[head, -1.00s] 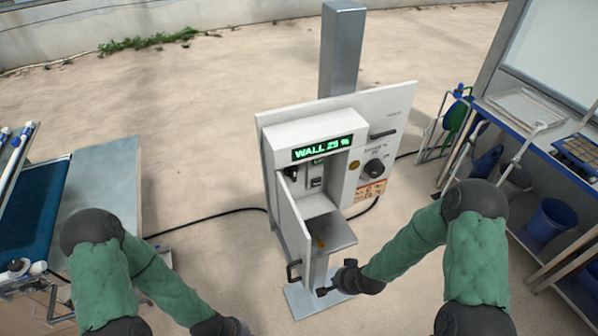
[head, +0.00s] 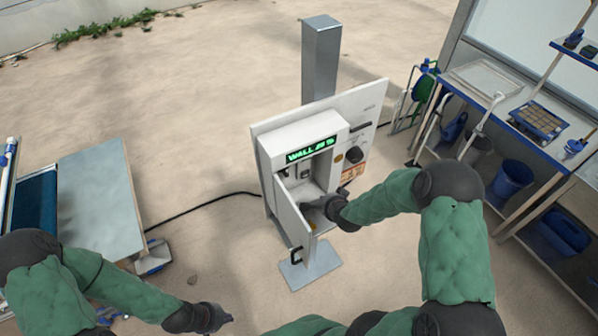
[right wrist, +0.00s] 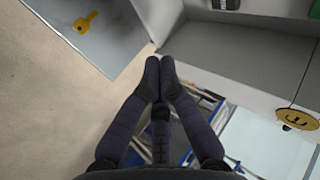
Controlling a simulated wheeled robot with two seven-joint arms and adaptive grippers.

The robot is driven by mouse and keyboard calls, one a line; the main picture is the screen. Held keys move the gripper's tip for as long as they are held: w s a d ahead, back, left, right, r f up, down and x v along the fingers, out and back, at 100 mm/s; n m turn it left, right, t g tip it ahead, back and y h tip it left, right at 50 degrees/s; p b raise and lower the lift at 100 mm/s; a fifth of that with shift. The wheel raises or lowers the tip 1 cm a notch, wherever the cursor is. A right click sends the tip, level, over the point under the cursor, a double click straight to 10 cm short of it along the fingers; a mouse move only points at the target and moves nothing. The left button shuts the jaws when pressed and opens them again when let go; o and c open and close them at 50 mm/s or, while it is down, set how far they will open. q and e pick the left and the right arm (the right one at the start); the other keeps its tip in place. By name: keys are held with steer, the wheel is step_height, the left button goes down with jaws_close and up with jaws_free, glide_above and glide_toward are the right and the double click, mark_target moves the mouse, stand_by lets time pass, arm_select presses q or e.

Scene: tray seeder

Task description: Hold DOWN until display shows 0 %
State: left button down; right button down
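A white control box (head: 262,160) on a grey post has a display (head: 312,149) with green text reading WALL and a blurred percent value. Its small door (head: 296,222) stands open. Inside the compartment are small dark controls (head: 304,170); I cannot read which is DOWN. A dark control (right wrist: 225,4) also shows at the top edge of the right wrist view. My right gripper (right wrist: 160,62) has its fingertips together with nothing between them, at the compartment's opening below the controls. My left gripper (head: 230,319) is low in front, away from the box; its finger gap is unclear.
A yellow key (right wrist: 86,21) shows against the grey door surface. A dark knob (head: 355,154) and a round brass piece (right wrist: 297,118) are on the panel right of the compartment. A workbench (head: 548,148) stands at the right, a grey table (head: 95,205) at the left.

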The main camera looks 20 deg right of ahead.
mark_target(305, 174)
stand_by(0.3)
steer(key=w, duration=0.7)
steer(key=shift+w+a+f, duration=0.1)
steer(key=shift+w+a, duration=0.15)
steer(key=shift+w, duration=0.65)
steer(key=shift+w+a, duration=0.1)
stand_by(0.8)
steer(key=shift+w, duration=0.3)
steer(key=shift+w, duration=0.45)
stand_by(4.5)
